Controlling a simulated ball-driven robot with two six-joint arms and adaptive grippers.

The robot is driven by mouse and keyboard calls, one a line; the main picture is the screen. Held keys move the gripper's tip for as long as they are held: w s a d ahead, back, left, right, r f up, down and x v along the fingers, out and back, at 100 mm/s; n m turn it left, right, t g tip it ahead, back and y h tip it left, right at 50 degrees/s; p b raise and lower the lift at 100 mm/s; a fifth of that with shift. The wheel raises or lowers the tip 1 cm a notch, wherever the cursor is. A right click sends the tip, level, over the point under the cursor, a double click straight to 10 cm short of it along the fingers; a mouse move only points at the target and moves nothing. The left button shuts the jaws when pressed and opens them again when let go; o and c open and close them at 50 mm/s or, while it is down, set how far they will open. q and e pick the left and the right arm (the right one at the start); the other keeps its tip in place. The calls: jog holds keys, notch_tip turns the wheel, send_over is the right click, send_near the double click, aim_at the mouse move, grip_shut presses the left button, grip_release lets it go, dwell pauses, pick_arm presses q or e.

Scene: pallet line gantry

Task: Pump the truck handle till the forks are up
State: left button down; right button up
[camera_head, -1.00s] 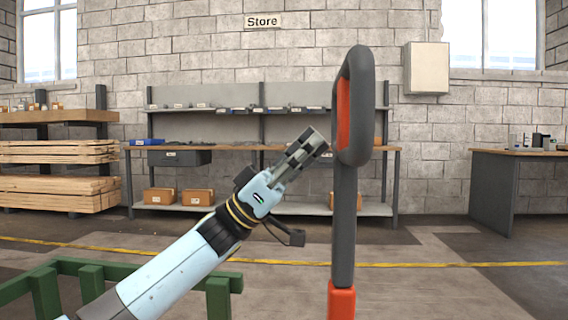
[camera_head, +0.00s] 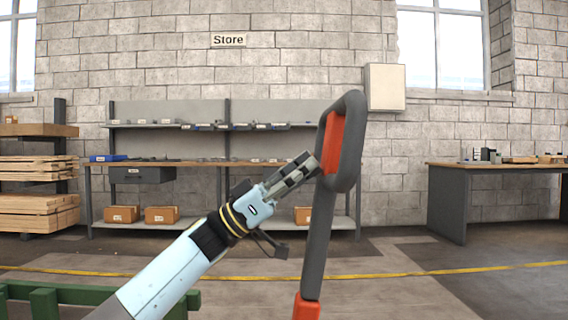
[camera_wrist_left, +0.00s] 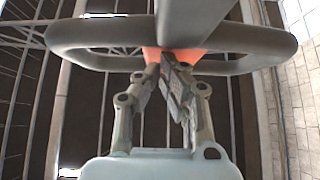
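The truck handle is a dark grey loop (camera_head: 350,160) with an orange inner part (camera_head: 332,140), on a grey shaft (camera_head: 318,250) that rises from an orange base (camera_head: 306,308). It leans to the right. My left gripper (camera_head: 314,164) comes in from the lower left, its fingertips at the left side of the loop. In the left wrist view the gripper (camera_wrist_left: 169,62) has its fingers drawn together, tips in front of the orange part; the grey loop (camera_wrist_left: 90,33) spans the view. I cannot tell whether the tips press on it. The forks and my right gripper are out of view.
A green frame (camera_head: 70,295) stands at the lower left. Beyond a yellow floor line (camera_head: 400,275) are a shelved bench (camera_head: 230,165), stacked timber (camera_head: 38,205) and a desk (camera_head: 450,200) at right. The floor right of the handle is clear.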

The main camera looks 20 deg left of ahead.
aim_at(323, 172)
pick_arm(q)
jog(key=shift+g+y, duration=0.3)
jog(key=shift+y, duration=0.2)
jog(key=d, duration=0.1)
jog(key=w+d+p, duration=0.1)
jog(key=d, duration=0.1)
jog(key=w+d, duration=0.1)
jog(key=shift+d+r+p, duration=0.25)
jog(key=shift+p, duration=0.15)
jog(key=w+d+f+g+y+p, duration=0.1)
jog(key=w+d+f+y+p, duration=0.1)
jog(key=d, duration=0.6)
jog(key=w+d+f+y+p, duration=0.1)
jog(key=w+d+f+p, duration=0.1)
jog(key=w+d+f, duration=0.3)
jog(key=shift+w+d+f+g+y+p, duration=0.25)
jog(key=shift+w+d+g+y+p, duration=0.2)
jog(key=shift+d, duration=1.1)
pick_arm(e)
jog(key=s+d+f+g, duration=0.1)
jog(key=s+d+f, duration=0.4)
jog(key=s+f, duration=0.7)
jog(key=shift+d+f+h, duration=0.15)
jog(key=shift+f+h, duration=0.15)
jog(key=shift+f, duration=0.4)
